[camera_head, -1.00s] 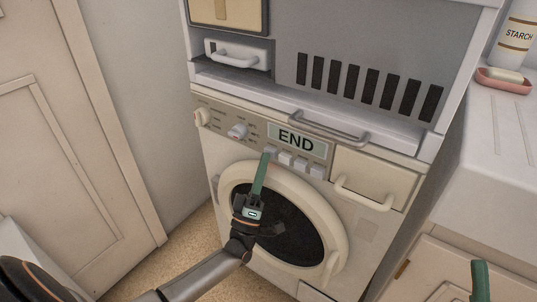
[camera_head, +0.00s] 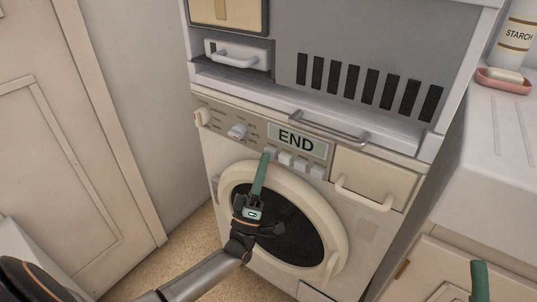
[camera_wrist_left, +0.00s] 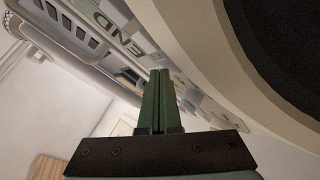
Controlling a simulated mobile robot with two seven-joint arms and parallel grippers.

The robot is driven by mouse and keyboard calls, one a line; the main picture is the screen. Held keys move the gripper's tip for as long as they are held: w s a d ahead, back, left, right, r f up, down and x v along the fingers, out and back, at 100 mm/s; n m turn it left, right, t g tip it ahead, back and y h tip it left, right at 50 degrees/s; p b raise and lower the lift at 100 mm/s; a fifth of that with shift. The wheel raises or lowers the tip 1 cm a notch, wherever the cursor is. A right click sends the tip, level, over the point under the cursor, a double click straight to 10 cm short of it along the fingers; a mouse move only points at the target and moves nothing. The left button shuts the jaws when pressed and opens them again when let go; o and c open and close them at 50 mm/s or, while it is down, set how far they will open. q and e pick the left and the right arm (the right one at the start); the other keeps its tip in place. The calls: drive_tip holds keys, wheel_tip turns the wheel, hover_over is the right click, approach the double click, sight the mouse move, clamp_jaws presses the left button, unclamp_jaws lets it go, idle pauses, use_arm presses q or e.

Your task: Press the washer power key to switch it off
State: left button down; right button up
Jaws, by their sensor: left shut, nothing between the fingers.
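The white washer (camera_head: 215,160) stands under a grey unit, its display (camera_head: 297,142) reading END. A row of several pale keys (camera_head: 286,158) sits just below the display; I cannot read which is the power key. My left gripper (camera_head: 265,156) is shut and empty, its green fingers pointing up at the leftmost key and partly covering it. I cannot tell whether the tips touch it. The left wrist view shows the closed fingers (camera_wrist_left: 160,76) with the tilted display (camera_wrist_left: 118,36) beyond. Only a green finger of my right gripper (camera_head: 480,282) shows at the lower right.
The round door (camera_head: 330,215) is behind my left gripper. A handled drawer (camera_head: 372,180) is to the right, and a metal bar handle (camera_head: 330,127) runs above the panel. A white sink counter (camera_head: 497,170) stands at right.

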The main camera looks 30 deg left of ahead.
use_arm(q)
drive_tip(key=shift+w, duration=0.15)
idle(0.4)
drive_tip(key=shift+w+b, duration=0.3)
idle(0.3)
drive_tip(key=shift+s, duration=0.4)
drive_tip(key=s+p, duration=0.3)
drive_tip(key=s, duration=0.3)
drive_tip(key=shift+a, duration=0.25)
